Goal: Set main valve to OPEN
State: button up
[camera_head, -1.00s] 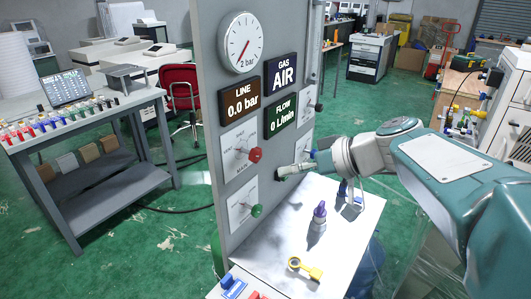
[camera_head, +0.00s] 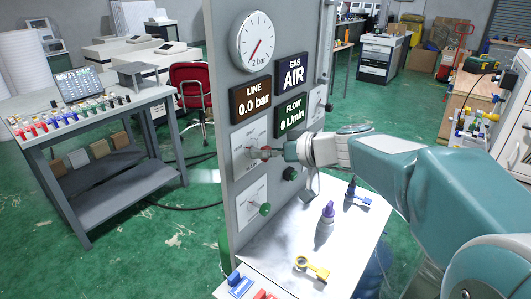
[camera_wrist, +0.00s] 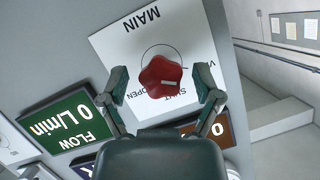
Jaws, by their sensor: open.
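The main valve is a red lobed knob (camera_wrist: 160,75) on a white plate (camera_wrist: 112,48) marked MAIN, SHUT and OPEN, which appears upside down in the wrist view. A short pale mark shows on the knob; I cannot tell for sure which setting it indicates. My gripper (camera_wrist: 162,84) is open, with one finger on each side of the knob and visible gaps to both. In the head view my gripper (camera_head: 276,152) is at the red knob (camera_head: 262,152), partly covering it and its plate (camera_head: 241,146).
The grey panel (camera_head: 222,110) carries a gauge (camera_head: 257,41), a LINE display (camera_head: 250,99) reading 0.0 bar and a FLOW display (camera_head: 290,115) reading 0 L/min.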

jog(key=shift+a, duration=0.1)
grip_shut()
dwell(0.4)
jog(key=m+g+y, duration=0.1)
jog(key=m+y, duration=0.1)
jog(key=m, duration=0.2)
jog(key=shift+w+f, duration=0.1)
jog(key=shift+f, duration=0.05)
jog(key=m+y, duration=0.1)
jog(key=m, duration=0.1)
jog(key=m+y, duration=0.1)
jog(key=m, duration=0.2)
jog(key=shift+g+y, duration=0.4)
jog(key=m+y, duration=0.1)
jog(key=m, duration=0.2)
jog(key=m+t+y, duration=0.1)
jog(key=m, duration=0.2)
jog(key=shift+f+m, duration=0.2)
jog(key=shift+m, duration=0.1)
jog(key=m+t, duration=0.1)
jog(key=m, duration=0.2)
jog(key=m+t, duration=0.1)
jog(key=m, duration=0.2)
jog(key=shift+f+y, duration=0.1)
jog(key=shift+y, duration=0.3)
jog(key=shift+m+t, duration=0.4)
jog(key=shift+t, duration=0.1)
